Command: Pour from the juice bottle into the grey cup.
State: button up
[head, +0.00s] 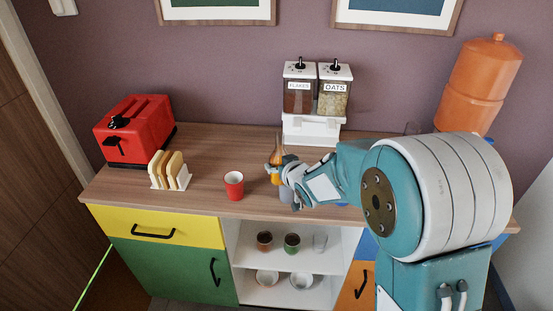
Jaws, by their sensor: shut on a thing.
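The juice bottle (276,157), orange, shows at the gripper near the middle of the counter, partly hidden by the fingers. It looks roughly upright. My gripper (277,171) reaches in from the right and is shut on the bottle. A small grey shape (286,194) shows just below and right of the bottle, partly covered by my gripper; it looks like the grey cup, but I cannot tell whether it touches the bottle. A red cup (234,186) stands upright on the counter to the left.
A red toaster (133,133) and a toast rack (168,172) stand on the left of the counter (205,160). A cereal dispenser (316,100) stands behind the bottle. An orange container (478,85) is at right. Cups and bowls sit on shelves below.

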jog(key=shift+s+a+r+m+y, duration=0.4)
jog(key=shift+a+r+m+y, duration=0.2)
jog(key=shift+m+y, duration=0.15)
jog(key=shift+s+a+f+m+g, duration=0.1)
jog(key=shift+s+a+m+g, duration=0.05)
jog(key=shift+a+m+g, duration=0.2)
jog(key=shift+a, duration=0.25)
jog(key=shift+f, duration=0.1)
jog(key=shift+s+a+f+m+y, duration=0.1)
jog(key=shift+s+m+y, duration=0.05)
jog(key=shift+m+y, duration=0.15)
jog(key=shift+s+a+f+m, duration=0.15)
jog(key=shift+a+m, duration=0.15)
jog(key=shift+a, duration=0.05)
jog(key=shift+s+a+f+m+y, duration=0.1)
jog(key=shift+a+f+m+y, duration=0.15)
jog(key=shift+f, duration=0.25)
jog(key=shift+s+a+f+m+y, duration=0.1)
jog(key=shift+a+f+m+y, duration=0.1)
jog(key=shift+f, duration=0.35)
jog(key=shift+s+a+f+m+y, duration=0.15)
jog(key=shift+f+m+y, duration=0.1)
jog(key=shift+f, duration=0.25)
jog(key=shift+s+a+f+m, duration=0.1)
jog(key=shift+a+f+m, duration=0.3)
jog(key=shift+f, duration=0.1)
dwell(0.5)
jog(key=shift+s+a+f+m+y, duration=0.15)
jog(key=shift+a+f+m+y, duration=0.15)
jog(key=shift+m+y, duration=0.3)
